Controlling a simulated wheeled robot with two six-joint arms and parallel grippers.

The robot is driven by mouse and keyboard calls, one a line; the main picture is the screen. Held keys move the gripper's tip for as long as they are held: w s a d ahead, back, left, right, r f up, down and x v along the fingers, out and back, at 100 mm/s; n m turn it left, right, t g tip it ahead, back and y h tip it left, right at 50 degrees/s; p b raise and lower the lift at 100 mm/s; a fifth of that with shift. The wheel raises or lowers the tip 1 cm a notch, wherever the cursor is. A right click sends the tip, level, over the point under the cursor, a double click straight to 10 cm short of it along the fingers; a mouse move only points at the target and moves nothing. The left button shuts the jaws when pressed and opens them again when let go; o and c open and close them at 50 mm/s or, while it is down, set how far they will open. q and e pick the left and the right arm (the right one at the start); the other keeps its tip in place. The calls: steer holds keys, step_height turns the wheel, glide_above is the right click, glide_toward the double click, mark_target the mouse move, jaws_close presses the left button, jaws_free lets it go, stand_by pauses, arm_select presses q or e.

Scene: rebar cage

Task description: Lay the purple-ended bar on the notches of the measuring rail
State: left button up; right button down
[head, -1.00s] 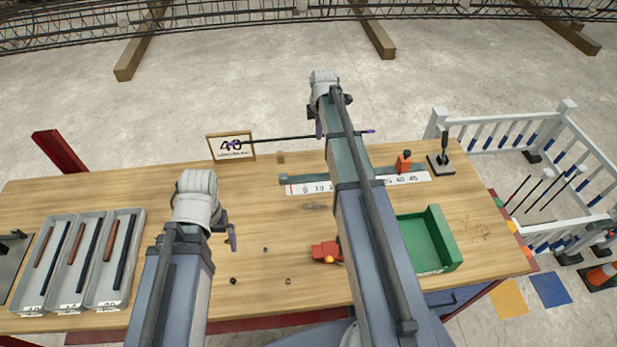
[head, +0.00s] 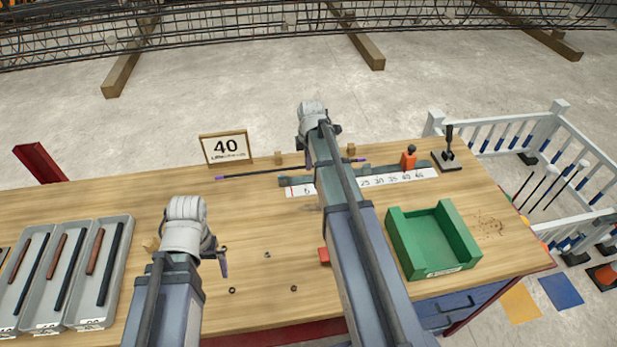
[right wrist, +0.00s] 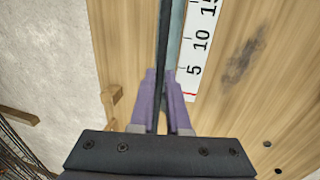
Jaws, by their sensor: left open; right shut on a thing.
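The purple-ended bar (head: 255,173) is thin and dark, and lies across the head view near the table's back edge. My right gripper (head: 309,163) is shut on it near its middle; my arm hides part of the bar and rail. In the right wrist view the bar (right wrist: 162,45) runs between the purple fingers (right wrist: 160,105), alongside the measuring rail (right wrist: 176,40). The rail (head: 295,181) has a white number scale (head: 400,177) along its front. The bar appears just behind the rail; its height above it is unclear. My left gripper (head: 222,260) is open and empty above the table.
A sign reading 40 (head: 225,147) stands at the back edge. An orange stop (head: 408,158) is at the rail's right part. A green tray (head: 432,240) stands right of my right arm. Grey bins of bars (head: 75,270) are at left. Small nuts lie on the table's middle.

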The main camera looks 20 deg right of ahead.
arm_select(q)
step_height(320, 180, down, 4)
steer(key=b, duration=0.3)
steer(key=shift+b, duration=0.35)
arm_select(e)
step_height(320, 180, down, 4)
steer(key=shift+f, duration=0.1)
arm_select(q)
steer(key=shift+r, duration=0.1)
arm_select(e)
steer(key=shift+r, duration=0.2)
steer(key=shift+f, duration=0.1)
steer(key=c, duration=0.9)
jaws_free()
